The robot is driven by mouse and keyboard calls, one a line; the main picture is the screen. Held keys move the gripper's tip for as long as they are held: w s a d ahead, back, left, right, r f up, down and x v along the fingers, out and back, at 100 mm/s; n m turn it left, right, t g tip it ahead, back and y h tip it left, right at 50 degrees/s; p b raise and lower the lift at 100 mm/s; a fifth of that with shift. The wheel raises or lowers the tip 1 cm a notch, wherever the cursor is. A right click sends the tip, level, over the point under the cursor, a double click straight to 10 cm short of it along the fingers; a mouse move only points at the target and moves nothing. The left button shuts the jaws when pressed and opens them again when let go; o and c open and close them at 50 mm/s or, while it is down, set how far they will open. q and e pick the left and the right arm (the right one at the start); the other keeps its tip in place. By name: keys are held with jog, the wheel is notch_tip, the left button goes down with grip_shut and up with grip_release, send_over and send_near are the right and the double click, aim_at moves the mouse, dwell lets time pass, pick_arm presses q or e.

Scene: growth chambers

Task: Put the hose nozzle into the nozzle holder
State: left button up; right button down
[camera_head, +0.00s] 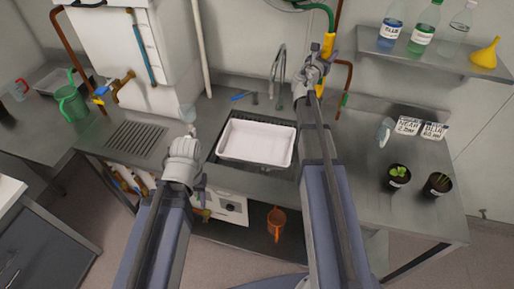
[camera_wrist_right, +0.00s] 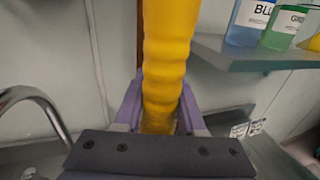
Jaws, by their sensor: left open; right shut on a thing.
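The yellow ribbed hose nozzle (camera_head: 328,46) is upright in my right gripper (camera_head: 316,64), near the back wall above the right end of the sink. It fills the middle of the right wrist view (camera_wrist_right: 168,60), between the purple fingers of that gripper (camera_wrist_right: 160,115). A green hose (camera_head: 318,8) runs from its top. My left gripper (camera_head: 190,133) is open and apart from the nozzle, left of the sink; its fingertips are small and hard to make out. I cannot make out the nozzle holder for certain; the arm and nozzle cover part of the wall.
A white tray (camera_head: 257,142) sits in the sink, with a curved faucet (camera_head: 280,70) behind. A wall shelf (camera_head: 440,58) with bottles and a yellow funnel (camera_head: 486,54) is at right. Potted plants (camera_head: 398,176) stand on the right counter. A brown pipe (camera_head: 349,72) is close beside my right gripper.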

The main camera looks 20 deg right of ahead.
jog(key=shift+f+b, duration=1.15)
dwell(0.8)
jog(key=shift+f+b, duration=2)
jog(key=shift+f, duration=0.2)
jog(key=shift+f+b, duration=2)
jog(key=shift+b, duration=0.15)
jog(key=shift+c, duration=2.1)
grip_release()
